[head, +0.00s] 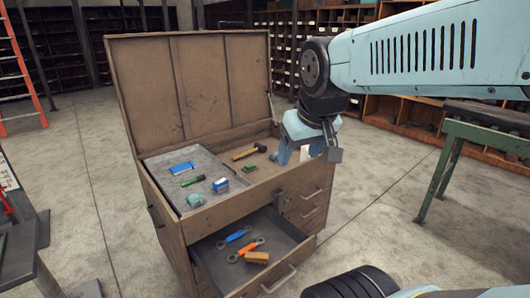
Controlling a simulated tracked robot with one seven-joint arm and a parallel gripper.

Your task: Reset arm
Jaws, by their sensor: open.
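My arm (430,50), light blue with dark joints, reaches in from the upper right and bends down at the wrist. My gripper (295,155) hangs over the right part of the open wooden tool chest (213,208), pointing down. Its jaws are small and partly hidden in this view, but they look apart, with nothing visibly held between them. I cannot tell its exact height above the chest's contents.
The chest's lid (190,85) stands up. A grey tray (163,165) holds several small items. A hammer (248,152) lies beside it. The open drawer (215,260) holds wrenches and a brown block (257,257). A green bench (455,130) stands right; floor between is clear.

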